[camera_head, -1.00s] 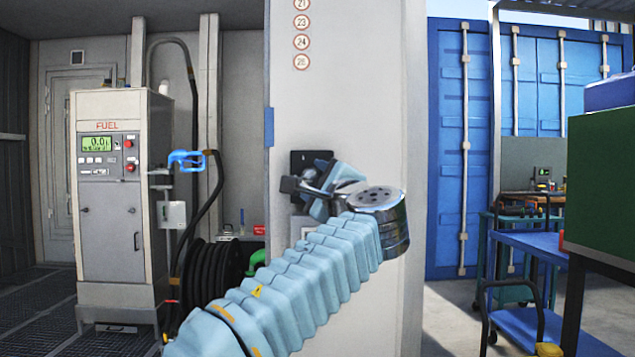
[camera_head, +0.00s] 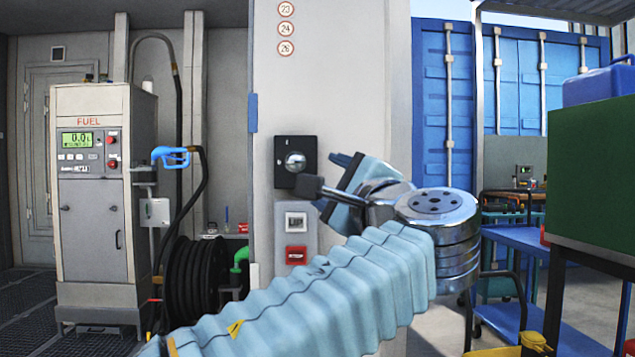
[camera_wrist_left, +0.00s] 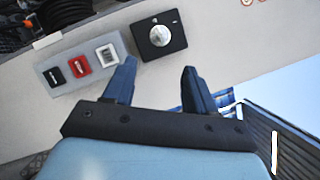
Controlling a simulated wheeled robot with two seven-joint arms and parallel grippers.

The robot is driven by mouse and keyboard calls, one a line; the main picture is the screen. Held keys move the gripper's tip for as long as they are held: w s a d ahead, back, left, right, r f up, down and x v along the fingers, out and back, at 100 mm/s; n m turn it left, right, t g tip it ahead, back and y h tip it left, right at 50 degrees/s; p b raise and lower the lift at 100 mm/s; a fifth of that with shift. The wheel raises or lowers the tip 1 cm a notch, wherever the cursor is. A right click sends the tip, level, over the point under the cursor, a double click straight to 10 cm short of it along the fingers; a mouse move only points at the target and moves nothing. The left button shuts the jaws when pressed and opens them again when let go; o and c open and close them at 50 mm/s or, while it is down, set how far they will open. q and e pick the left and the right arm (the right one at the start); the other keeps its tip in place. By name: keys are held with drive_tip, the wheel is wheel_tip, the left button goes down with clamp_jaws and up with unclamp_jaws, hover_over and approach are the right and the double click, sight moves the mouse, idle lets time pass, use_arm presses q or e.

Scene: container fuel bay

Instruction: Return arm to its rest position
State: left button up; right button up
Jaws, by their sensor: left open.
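My left arm in its light blue sleeve comes up from the bottom of the head view. Its left gripper (camera_head: 308,187) is seen nearly edge-on in front of the grey pillar (camera_head: 330,90), just below and right of a black switch box with a silver knob (camera_head: 295,161). In the left wrist view the gripper (camera_wrist_left: 160,66) has its two dark fingers apart with nothing between them. The silver knob (camera_wrist_left: 160,35) shows beyond the fingertips, apart from them. My right gripper is not in view.
Below the knob is a button panel (camera_head: 296,219) with white and red buttons. A fuel pump (camera_head: 100,200) with a blue nozzle (camera_head: 171,155) and a hose reel (camera_head: 195,280) stand left. A blue cart (camera_head: 535,325) and green cabinet (camera_head: 600,170) stand right.

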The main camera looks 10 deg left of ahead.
use_arm(q)
drive_tip(key=shift+s+d+f, duration=0.1)
drive_tip(key=shift+s+d, duration=0.2)
drive_tip(key=shift+s, duration=0.15)
